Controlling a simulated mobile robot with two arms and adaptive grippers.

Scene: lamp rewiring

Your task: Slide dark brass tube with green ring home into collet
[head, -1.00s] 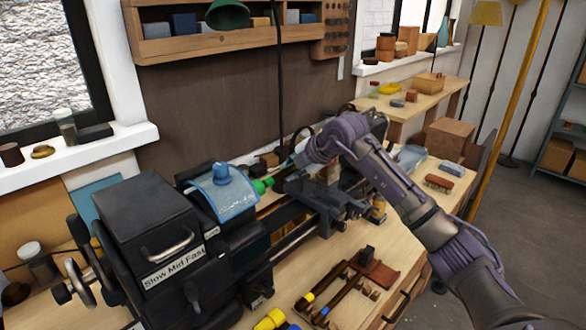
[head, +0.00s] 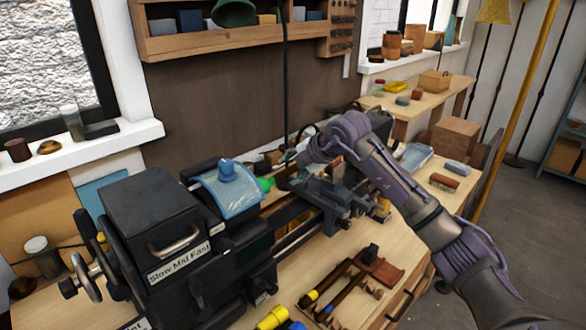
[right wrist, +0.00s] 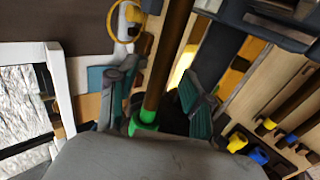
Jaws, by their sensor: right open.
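The dark brass tube (right wrist: 168,55) runs up through the right wrist view. Its bright green ring (right wrist: 144,121) is near its lower end, close to my gripper's palm. My right gripper (right wrist: 160,80) is open, with a teal finger on each side of the tube; the left finger looks nearer to it. In the head view the green ring (head: 265,184) shows just right of the lathe's clear blue guard (head: 232,190). My right gripper is mostly hidden there behind my arm and the lathe parts. The collet cannot be made out. My left gripper is not in view.
The black lathe headstock (head: 150,215) stands at the left, with the carriage (head: 325,195) under my right arm. Several tools with yellow and blue ends lie on a brown rack (head: 378,268) in front. A wall shelf (head: 235,42) hangs behind.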

